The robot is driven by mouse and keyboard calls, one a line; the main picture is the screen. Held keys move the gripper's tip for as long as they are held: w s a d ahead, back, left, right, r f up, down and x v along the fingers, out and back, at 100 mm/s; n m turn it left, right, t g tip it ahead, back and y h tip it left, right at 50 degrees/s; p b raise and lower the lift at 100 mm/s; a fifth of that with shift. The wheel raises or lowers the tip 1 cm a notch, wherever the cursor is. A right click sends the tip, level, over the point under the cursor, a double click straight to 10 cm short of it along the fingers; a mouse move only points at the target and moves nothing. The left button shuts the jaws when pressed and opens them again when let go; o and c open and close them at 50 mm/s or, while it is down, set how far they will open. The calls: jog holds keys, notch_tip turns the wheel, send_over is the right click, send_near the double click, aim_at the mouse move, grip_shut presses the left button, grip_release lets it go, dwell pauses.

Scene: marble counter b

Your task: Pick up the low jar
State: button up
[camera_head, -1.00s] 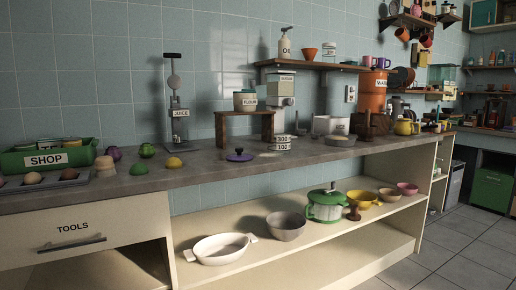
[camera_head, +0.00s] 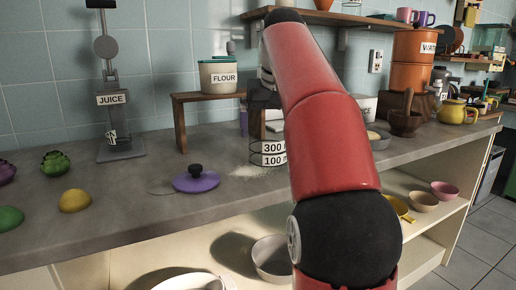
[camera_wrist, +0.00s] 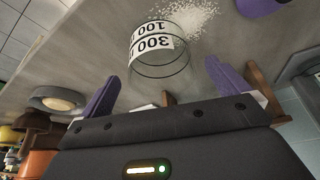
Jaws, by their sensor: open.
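A low clear glass jar (camera_head: 268,153) with white labels reading 300 and 100 stands on the counter. In the wrist view the jar (camera_wrist: 160,62) shows just beyond and between my gripper's two purple fingers (camera_wrist: 167,88), which are apart with nothing between them. In the head view my gripper (camera_head: 260,122) is above the jar, partly hidden behind my red arm. The right side of the jar is close to my arm's outline in that view.
White powder (camera_head: 248,171) is spilled beside the jar. A purple lid (camera_head: 196,180) lies to its left. A wooden stand (camera_head: 180,125) with a flour canister (camera_head: 219,75) is behind. A bowl (camera_head: 377,136) and a mortar (camera_head: 404,122) are to the right.

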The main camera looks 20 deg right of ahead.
jog(key=shift+w+d+f+b, duration=0.25)
jog(key=shift+w+f, duration=0.1)
jog(key=shift+f, duration=0.2)
jog(key=shift+w+d+f+b, duration=0.1)
jog(key=shift+w+f+b, duration=0.15)
jog(key=shift+f, duration=0.25)
jog(key=x, duration=0.2)
jog(key=b+x, duration=0.1)
jog(key=x, duration=0.2)
jog(key=shift+w, duration=0.45)
jog(key=shift+r, duration=0.1)
jog(key=shift+c, duration=0.3)
jog(key=c, duration=0.9)
jog(key=shift+r, duration=0.15)
